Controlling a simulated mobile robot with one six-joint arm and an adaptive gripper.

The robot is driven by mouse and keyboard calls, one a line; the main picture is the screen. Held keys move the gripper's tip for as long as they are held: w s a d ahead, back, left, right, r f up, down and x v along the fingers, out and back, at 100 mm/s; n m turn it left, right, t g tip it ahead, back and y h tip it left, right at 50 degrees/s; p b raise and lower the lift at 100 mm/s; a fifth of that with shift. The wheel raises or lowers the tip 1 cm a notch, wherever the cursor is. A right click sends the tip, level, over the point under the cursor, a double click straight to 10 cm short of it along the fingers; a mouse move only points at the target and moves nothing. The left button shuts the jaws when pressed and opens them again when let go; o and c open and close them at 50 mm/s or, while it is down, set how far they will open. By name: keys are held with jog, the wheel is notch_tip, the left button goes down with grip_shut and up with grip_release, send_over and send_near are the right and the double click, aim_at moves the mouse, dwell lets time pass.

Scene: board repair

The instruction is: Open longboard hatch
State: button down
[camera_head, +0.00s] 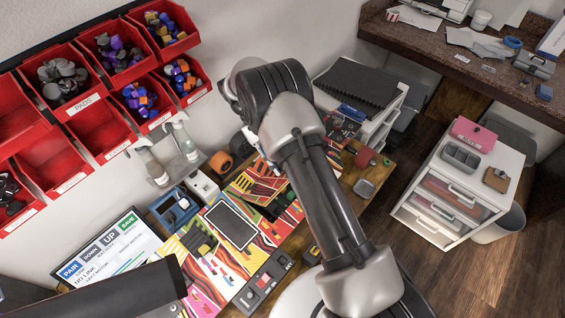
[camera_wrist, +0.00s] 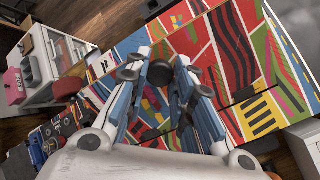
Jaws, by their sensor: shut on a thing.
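The longboard (camera_head: 203,297) lies on the workbench, covered in a red, yellow, black and white pattern. In the wrist view the patterned deck (camera_wrist: 235,45) fills the upper right. My gripper (camera_wrist: 162,76) reaches over the deck with its blue and white fingers close together. It is shut on a dark round piece (camera_wrist: 160,72) at the longboard hatch. The fingers hide much of the hatch, so I cannot tell how far it stands open. In the head view my arm hides the gripper and part of the board. A dark gap (camera_head: 272,208) shows in the deck beside my arm.
Red bins (camera_head: 100,128) with small parts hang on the wall at left. A lit screen (camera_head: 110,250) stands at the front left. Spray bottles (camera_head: 186,143) stand behind the board. A white drawer unit (camera_head: 455,195) stands at right, with bare floor (camera_head: 395,205) between it and the bench.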

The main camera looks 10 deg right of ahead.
jog(key=shift+w+a+r+g+h+b, duration=0.25)
jog(key=shift+w+a+g+h+b, duration=0.1)
jog(key=shift+w+g, duration=0.1)
dwell(0.4)
jog(key=c, duration=1.3)
grip_release()
jog(key=shift+c, duration=0.2)
jog(key=shift+r, duration=0.1)
notch_tip(320, 180, up, 10)
